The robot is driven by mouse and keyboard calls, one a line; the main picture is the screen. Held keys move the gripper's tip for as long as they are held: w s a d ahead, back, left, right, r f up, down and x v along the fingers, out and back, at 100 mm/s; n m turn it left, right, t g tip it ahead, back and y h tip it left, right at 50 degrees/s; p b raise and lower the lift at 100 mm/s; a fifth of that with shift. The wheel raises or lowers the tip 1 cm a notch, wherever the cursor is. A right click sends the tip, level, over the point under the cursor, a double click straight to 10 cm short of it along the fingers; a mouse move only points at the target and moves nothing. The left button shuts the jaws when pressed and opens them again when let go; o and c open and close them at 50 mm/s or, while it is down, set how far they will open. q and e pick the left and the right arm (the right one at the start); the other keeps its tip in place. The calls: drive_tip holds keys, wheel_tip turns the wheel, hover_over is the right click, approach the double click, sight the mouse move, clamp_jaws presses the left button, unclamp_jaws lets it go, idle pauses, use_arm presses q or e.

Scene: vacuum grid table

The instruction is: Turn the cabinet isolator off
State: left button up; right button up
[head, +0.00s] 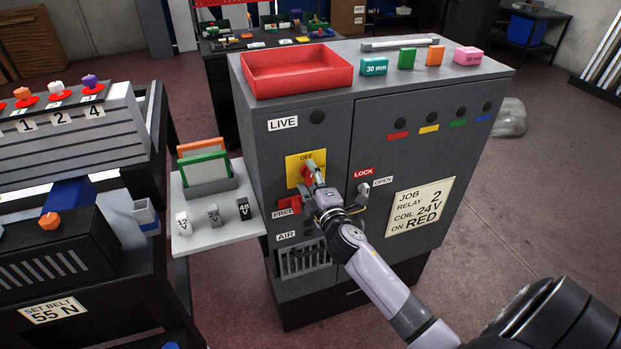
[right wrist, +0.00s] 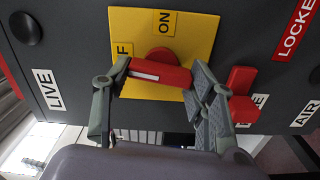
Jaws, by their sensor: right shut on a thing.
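The isolator is a yellow plate (head: 293,160) with a red handle, on the left door of the grey cabinet (head: 430,110). In the right wrist view the yellow plate (right wrist: 205,35) carries an ON label and a partly covered OFF label. The red handle (right wrist: 170,76) lies across that view, its white-striped end toward the OFF label. My right gripper (head: 308,178) is at the plate. In the right wrist view my right gripper (right wrist: 157,82) has one finger at each end of the handle, shut on it. My left gripper is not in view.
A red lever (right wrist: 240,95) by the FREE label is close to one finger. A LOCK/OPEN latch (head: 363,190) sits right of my gripper. A red tray (head: 297,85) and small boxes stand on the cabinet top. A side shelf (head: 210,235) adjoins the cabinet's left.

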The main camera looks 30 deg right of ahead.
drive_tip(key=shift+n, duration=0.8)
drive_tip(key=o, duration=1.1)
drive_tip(key=shift+o, duration=0.2)
drive_tip(key=v, duration=1.2)
drive_tip(key=shift+f, duration=0.1)
